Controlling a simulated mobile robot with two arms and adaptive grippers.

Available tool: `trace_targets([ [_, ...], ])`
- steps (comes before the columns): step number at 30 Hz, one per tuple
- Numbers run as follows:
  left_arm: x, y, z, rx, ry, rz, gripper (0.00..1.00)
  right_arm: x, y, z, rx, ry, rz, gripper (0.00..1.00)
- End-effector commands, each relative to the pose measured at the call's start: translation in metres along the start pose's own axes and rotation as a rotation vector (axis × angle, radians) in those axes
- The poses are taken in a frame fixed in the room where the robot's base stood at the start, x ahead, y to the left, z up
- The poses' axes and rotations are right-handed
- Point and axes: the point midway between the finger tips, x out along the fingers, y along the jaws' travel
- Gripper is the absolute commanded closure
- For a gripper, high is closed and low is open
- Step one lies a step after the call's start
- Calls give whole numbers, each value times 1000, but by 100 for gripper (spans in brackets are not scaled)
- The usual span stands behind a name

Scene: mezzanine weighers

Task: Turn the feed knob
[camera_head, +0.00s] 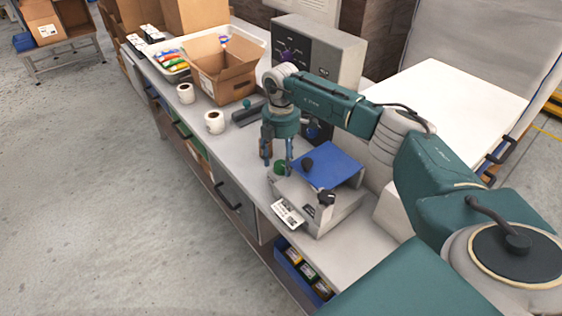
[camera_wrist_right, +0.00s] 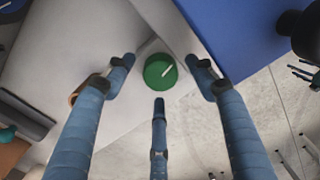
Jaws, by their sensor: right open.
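A grey device with a blue top plate (camera_head: 330,164) stands on the bench. A green round knob (camera_head: 280,168) sits at its far left corner. In the right wrist view the green knob (camera_wrist_right: 160,71) bears a white pointer line and lies between my spread fingers. A black knob (camera_head: 307,164) and another black knob (camera_head: 326,198) are on the device too. Which knob is the feed knob I cannot read. My right gripper (camera_head: 278,158) is open and points down above the green knob, apparently not touching it. My left gripper is not in view.
A printed white label (camera_head: 288,213) hangs at the device's front. Paper rolls (camera_head: 214,122), a cardboard box (camera_head: 222,66) and a white tray (camera_head: 176,70) stand farther along the bench. A dark panel (camera_head: 302,50) stands behind my wrist.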

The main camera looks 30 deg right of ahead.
Motion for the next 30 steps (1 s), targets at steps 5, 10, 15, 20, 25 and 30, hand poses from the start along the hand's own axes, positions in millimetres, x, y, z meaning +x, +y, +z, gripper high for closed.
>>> trace_targets([
  [5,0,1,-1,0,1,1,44,-36,2,0,1,1,6,44],
  [10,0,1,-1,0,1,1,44,-73,2,0,0,0,6,44],
  [15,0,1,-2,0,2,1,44,-99,1,0,0,1,3,44],
  [20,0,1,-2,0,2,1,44,-110,0,0,0,0,2,44],
  [25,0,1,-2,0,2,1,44,-111,0,0,1,0,1,44],
  [30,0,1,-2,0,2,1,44,-111,0,0,1,0,2,44],
])
